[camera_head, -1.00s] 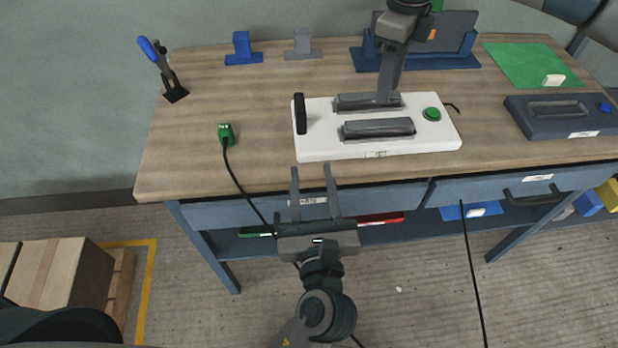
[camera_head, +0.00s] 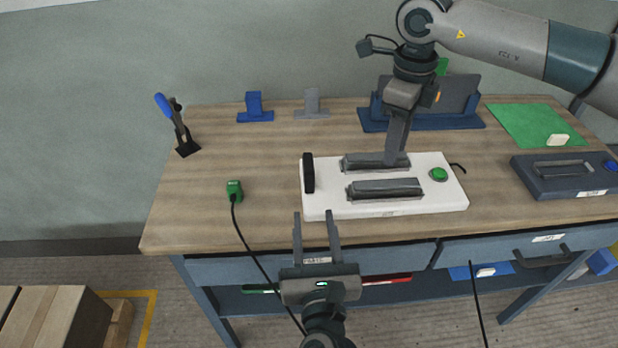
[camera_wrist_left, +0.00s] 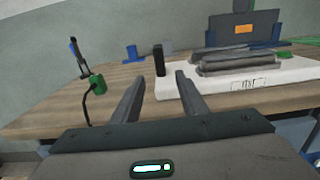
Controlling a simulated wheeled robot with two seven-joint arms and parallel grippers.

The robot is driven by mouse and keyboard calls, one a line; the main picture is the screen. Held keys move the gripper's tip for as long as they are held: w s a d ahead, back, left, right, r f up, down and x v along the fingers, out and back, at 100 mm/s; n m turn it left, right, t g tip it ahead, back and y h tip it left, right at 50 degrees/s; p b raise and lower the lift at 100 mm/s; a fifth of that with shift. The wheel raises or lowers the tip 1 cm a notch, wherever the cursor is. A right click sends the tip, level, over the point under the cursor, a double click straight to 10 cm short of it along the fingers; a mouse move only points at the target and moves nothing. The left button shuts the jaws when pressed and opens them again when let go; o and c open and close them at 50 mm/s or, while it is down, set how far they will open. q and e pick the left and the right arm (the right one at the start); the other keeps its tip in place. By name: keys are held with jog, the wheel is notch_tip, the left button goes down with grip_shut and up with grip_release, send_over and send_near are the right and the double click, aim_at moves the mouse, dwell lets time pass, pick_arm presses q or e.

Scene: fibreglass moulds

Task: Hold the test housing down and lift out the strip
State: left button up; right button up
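The test housing appears to be the white block (camera_head: 330,203) near the table's front edge, with two long grey pieces, a black upright handle (camera_head: 308,172) at its left and a green button (camera_head: 438,174). I cannot tell which grey piece is the strip: the rear one (camera_head: 360,163) or the front one (camera_head: 385,189). My right gripper (camera_head: 397,162) points down with its tips at the rear grey piece; its finger gap is hidden. My left gripper (camera_head: 315,214) is open and empty at the housing's front left corner. Its fingers (camera_wrist_left: 158,84) point towards the housing (camera_wrist_left: 270,84) in the left wrist view.
A green plug (camera_head: 234,189) with a black cable lies left of the housing. A blue-handled tool (camera_head: 174,122), blue stand (camera_head: 255,108) and grey stand (camera_head: 312,104) are behind. A dark box (camera_head: 560,181) is at right. The tabletop left of the housing is mostly clear.

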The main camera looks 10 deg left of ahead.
pick_arm(q)
jog(key=x, duration=1.4)
grip_shut()
pick_arm(e)
jog(key=o, duration=0.4)
jog(key=shift+c, duration=0.2)
jog(key=r+n, duration=0.1)
jog(key=n, duration=0.1)
jog(key=r+n, duration=0.1)
jog(key=n, duration=0.4)
jog(key=shift+a+r+n, duration=0.3)
jog(key=shift+r, duration=0.1)
jog(key=shift+f, duration=0.15)
send_over(384, 182)
jog(key=shift+f, duration=3.3)
jog(key=shift+f, duration=0.1)
